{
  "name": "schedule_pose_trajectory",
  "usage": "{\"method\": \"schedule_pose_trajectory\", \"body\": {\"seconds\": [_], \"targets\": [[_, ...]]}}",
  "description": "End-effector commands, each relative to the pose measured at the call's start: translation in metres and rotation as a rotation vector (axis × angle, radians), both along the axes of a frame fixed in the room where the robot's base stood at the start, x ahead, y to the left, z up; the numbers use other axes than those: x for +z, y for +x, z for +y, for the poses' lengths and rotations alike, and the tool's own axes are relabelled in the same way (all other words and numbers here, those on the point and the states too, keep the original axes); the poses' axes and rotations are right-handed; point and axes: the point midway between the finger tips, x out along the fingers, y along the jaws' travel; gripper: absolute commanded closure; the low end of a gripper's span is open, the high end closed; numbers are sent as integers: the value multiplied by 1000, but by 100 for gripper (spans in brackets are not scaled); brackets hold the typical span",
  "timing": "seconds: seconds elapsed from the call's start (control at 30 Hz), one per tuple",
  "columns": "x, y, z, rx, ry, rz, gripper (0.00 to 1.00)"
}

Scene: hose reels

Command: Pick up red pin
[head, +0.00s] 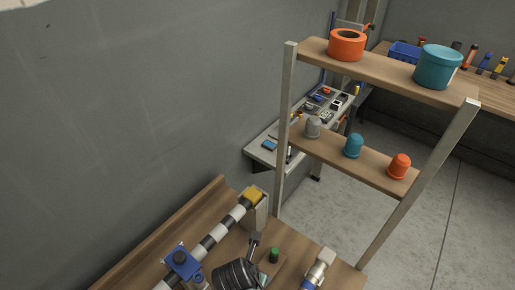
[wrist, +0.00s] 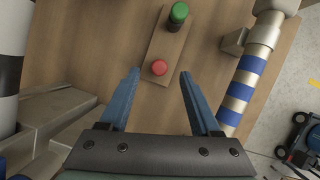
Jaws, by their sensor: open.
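The red pin (wrist: 160,67) shows its round top in the wrist view. It stands at the near end of a small wooden block (wrist: 165,43), with a green pin (wrist: 179,13) at the far end. My gripper (wrist: 160,74) is open, with a blue finger on each side of the red pin in the picture. I see no contact between the fingers and the pin, and the height gap is hard to judge. In the head view the green pin (head: 274,255) shows on the bench, but I cannot make out the red pin there.
A blue-and-white striped pipe (wrist: 241,90) lies right of my gripper. A black-and-white striped pipe (head: 222,230) runs along the bench's left side. A shelf rack (head: 350,158) with coloured cups rises behind the bench. Bare wood (wrist: 95,45) shows left of the block.

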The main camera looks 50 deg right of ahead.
Motion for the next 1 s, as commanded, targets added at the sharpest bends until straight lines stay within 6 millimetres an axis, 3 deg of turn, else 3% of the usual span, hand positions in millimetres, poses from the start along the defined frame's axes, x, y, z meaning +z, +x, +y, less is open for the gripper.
{"method": "schedule_pose_trajectory", "body": {"seconds": [0.2, 0.5, 0.87, 1.0], "targets": [[-20, 3, -8, -1, 0, 1, 36], [-23, 3, -9, -1, -1, -2, 36], [-23, 3, -9, 0, -1, -1, 100], [-23, 3, -9, 0, -1, -1, 100]]}}
